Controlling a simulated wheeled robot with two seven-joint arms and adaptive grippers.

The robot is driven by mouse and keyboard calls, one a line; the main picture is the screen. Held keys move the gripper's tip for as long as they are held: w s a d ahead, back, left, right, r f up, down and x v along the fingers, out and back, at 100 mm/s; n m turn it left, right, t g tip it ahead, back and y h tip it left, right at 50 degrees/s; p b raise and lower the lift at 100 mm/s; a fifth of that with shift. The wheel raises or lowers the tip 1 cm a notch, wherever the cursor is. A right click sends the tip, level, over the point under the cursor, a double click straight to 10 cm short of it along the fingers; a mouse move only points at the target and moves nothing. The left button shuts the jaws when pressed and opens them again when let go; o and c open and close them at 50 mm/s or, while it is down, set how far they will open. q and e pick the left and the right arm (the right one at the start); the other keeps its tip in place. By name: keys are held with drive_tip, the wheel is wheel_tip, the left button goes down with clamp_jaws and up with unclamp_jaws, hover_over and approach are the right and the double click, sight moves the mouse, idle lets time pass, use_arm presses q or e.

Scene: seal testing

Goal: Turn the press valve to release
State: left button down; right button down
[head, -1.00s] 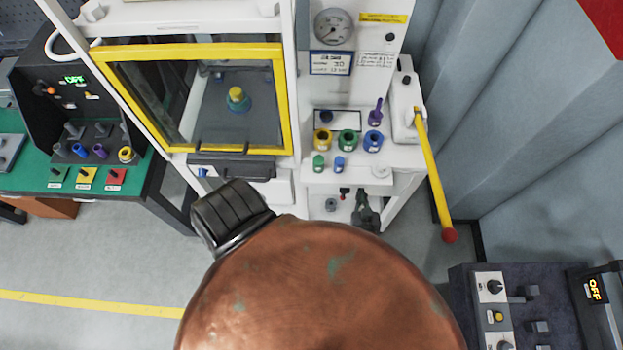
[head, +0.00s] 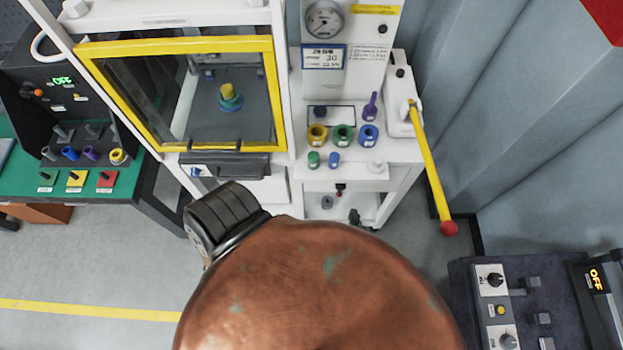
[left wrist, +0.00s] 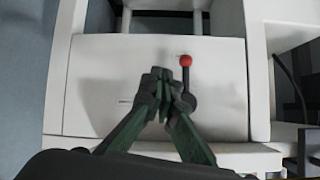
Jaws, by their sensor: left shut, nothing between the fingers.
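The press valve is a small black lever with a red ball tip on the white lower panel of the press. In the left wrist view the valve (left wrist: 187,92) is right of centre, its red tip pointing up in the picture. In the head view the valve (head: 340,187) is a small dark and red spot below the white shelf. My left gripper (left wrist: 161,76) is shut and empty, just left of the lever; I cannot tell whether it touches. In the head view only a bit of my left gripper (head: 355,217) shows. My right gripper is not in view.
The white press has a yellow-framed guard (head: 275,95), a pressure gauge (head: 324,19) and a long yellow lever (head: 432,170) with a red end. Colored rings and plugs stand on its shelf (head: 378,168). A green bench (head: 110,185) is at left, a dark control console (head: 465,300) at lower right.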

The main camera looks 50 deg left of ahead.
use_arm(q)
drive_tip(key=s+a+f+m+g+h+b, duration=0.1)
drive_tip(key=s+f, duration=0.4)
drive_tip(key=f, duration=0.5)
drive_tip(key=s+a+f+m+g+h+b, duration=0.1)
drive_tip(key=s+a+f+m+g+h, duration=0.1)
drive_tip(key=s+f, duration=0.4)
drive_tip(key=s+a+f+m+g+h+b, duration=0.1)
drive_tip(key=s+f+m, duration=0.3)
drive_tip(key=f, duration=1.1)
drive_tip(key=shift+s+a+g+h, duration=0.45)
drive_tip(key=shift+s+g+h, duration=0.15)
drive_tip(key=shift+s+h, duration=0.2)
drive_tip(key=s+a+f+h, duration=0.1)
drive_tip(key=s+a+f, duration=0.2)
drive_tip(key=s, duration=0.6)
drive_tip(key=s+a+f+m+g+h, duration=0.1)
drive_tip(key=s+a+f, duration=0.3)
drive_tip(key=s+f, duration=0.2)
drive_tip(key=s, duration=0.2)
drive_tip(key=shift+s+f+b, duration=0.25)
drive_tip(key=shift+s+b, duration=0.05)
drive_tip(key=shift+s, duration=0.05)
drive_tip(key=shift+a, duration=0.1)
